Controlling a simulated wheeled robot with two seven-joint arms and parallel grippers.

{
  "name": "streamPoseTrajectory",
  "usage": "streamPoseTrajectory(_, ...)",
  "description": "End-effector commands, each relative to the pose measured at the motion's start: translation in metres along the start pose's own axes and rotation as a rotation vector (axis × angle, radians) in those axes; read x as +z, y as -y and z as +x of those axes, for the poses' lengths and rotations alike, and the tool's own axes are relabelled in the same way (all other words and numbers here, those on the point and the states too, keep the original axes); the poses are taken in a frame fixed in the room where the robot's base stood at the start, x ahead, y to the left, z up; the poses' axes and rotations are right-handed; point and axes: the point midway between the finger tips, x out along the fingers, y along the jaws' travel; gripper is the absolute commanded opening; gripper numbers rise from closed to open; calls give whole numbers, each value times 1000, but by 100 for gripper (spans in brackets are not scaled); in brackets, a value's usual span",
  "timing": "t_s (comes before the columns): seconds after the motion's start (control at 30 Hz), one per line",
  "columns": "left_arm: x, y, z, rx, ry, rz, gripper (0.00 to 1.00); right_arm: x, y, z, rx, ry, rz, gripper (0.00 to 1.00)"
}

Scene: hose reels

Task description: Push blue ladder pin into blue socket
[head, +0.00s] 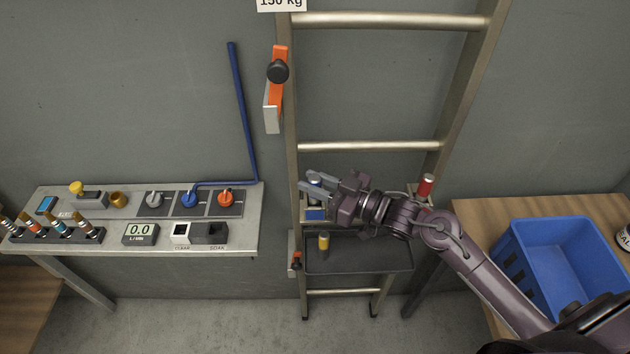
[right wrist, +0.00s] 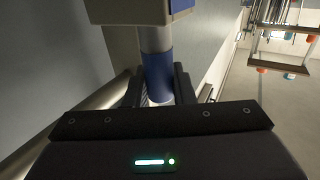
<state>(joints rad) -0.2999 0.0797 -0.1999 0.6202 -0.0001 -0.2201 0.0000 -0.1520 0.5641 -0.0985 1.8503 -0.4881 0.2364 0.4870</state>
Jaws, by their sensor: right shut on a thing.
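My right gripper (head: 312,182) is shut on the blue ladder pin (head: 315,181) at the ladder's left rail. In the right wrist view the pin (right wrist: 158,75) shows a blue band and bare metal between the fingers (right wrist: 157,88). The blue socket (head: 314,215) is a pale block with a blue face, just below the gripper. In the right wrist view the block (right wrist: 130,12) meets the pin's far end. I cannot tell how deep the pin sits in it. My left gripper is out of view.
A red pin (head: 426,185) stands at the right rail. A yellow pin (head: 323,243) stands on the dark tray (head: 360,263) below. A control bench (head: 130,240) is at the left, a blue crate (head: 510,230) at the right.

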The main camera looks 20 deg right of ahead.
Motion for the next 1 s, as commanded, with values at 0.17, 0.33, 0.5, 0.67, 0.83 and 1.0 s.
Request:
streamPoseTrajectory(0.17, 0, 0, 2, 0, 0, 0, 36, 2, 0, 0, 0, -2, -1, 28)
streamPoseTrajectory(0.33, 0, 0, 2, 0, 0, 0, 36, 2, 0, 0, 0, -1, 0, 48)
streamPoseTrajectory(0.5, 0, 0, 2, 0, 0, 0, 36, 3, 0, 0, 0, 0, 0, 48)
streamPoseTrajectory(0.67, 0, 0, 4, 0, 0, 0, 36, 5, 0, -5, 1, 2, 1, 48)
streamPoseTrajectory(0.83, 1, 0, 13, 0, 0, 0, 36, 7, 1, -28, -1, 4, 0, 48)
streamPoseTrajectory(1.0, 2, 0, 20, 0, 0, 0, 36, 6, 1, -56, -1, 4, 0, 48)
